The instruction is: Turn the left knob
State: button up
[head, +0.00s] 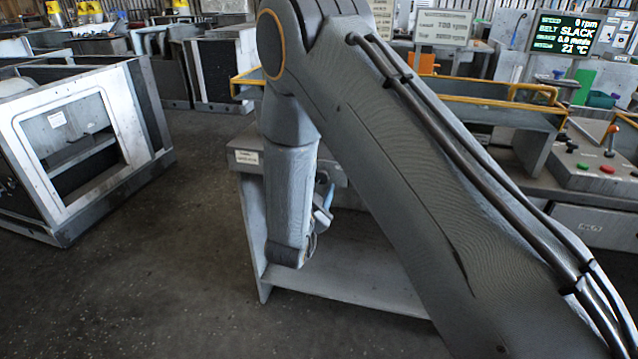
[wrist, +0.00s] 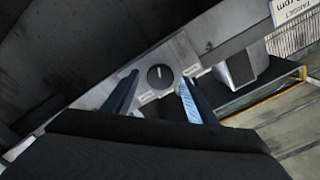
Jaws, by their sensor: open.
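A round black knob (wrist: 160,76) with a pale pointer mark sits on a light grey panel (wrist: 185,52) in the wrist view. My gripper (wrist: 158,84) is open, with one finger on each side of the knob and a visible gap to each. Nothing shows between the fingers except the knob and panel behind. I cannot tell whether the fingertips reach the knob's depth. Only this one knob is clear, so I cannot tell from the picture whether it is the left one. In the head view my arm hides the knob, and only a bit of my gripper (head: 322,205) shows.
A dark block (wrist: 240,66) juts out beside the panel in the wrist view. In the head view, a yellow rail (head: 500,101) and a button box (head: 592,160) stand right. A screen (head: 563,36) reads "BELT SLACK". Floor at left front is clear.

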jog(key=b+v, duration=0.1)
jog(key=v, duration=0.6)
jog(key=shift+s, duration=0.35)
jog(key=shift+a, duration=0.1)
jog(key=d+n+g+y, duration=0.5)
jog(key=d+g, duration=0.1)
jog(key=g, duration=0.1)
jog(key=s+d+r+n+g, duration=0.1)
jog(key=s+d+n+g, duration=0.1)
jog(key=s+d, duration=0.3)
jog(key=s+d+r+n+g+p, duration=0.1)
jog(key=s+d+g, duration=0.4)
jog(key=s, duration=0.7)
jog(key=s+d+r+n+g, duration=0.2)
jog(key=s+d+n+g, duration=0.1)
jog(key=s, duration=0.6)
jog(key=shift+s+d+r, duration=0.25)
jog(key=shift+s+d, duration=0.15)
jog(key=shift+d, duration=0.5)
